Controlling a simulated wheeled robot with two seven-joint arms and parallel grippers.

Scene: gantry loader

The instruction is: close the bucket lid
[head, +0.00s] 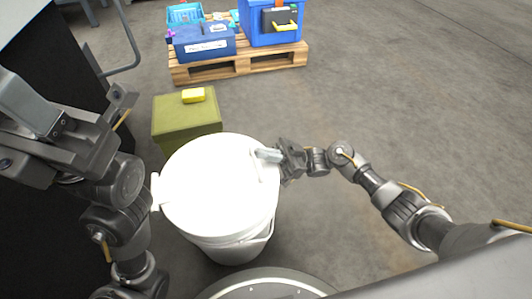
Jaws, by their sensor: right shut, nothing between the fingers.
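A white bucket (233,250) stands on the floor just in front of me, its wire handle hanging at the right side. Its white round lid (210,195) lies over the top, with a tab at its left edge. I cannot tell whether the rim is fully pressed down. My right gripper (268,155) is shut and empty, its fingertips over the right far edge of the lid, touching or just above it. My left gripper (115,105) is at the left, apart from the bucket; its fingers are too unclear to judge.
A green box (187,122) with a yellow item (193,95) on it stands right behind the bucket. Farther back is a wooden pallet (240,64) with blue bins (205,42). A dark cabinet is at the left. The floor at right is clear.

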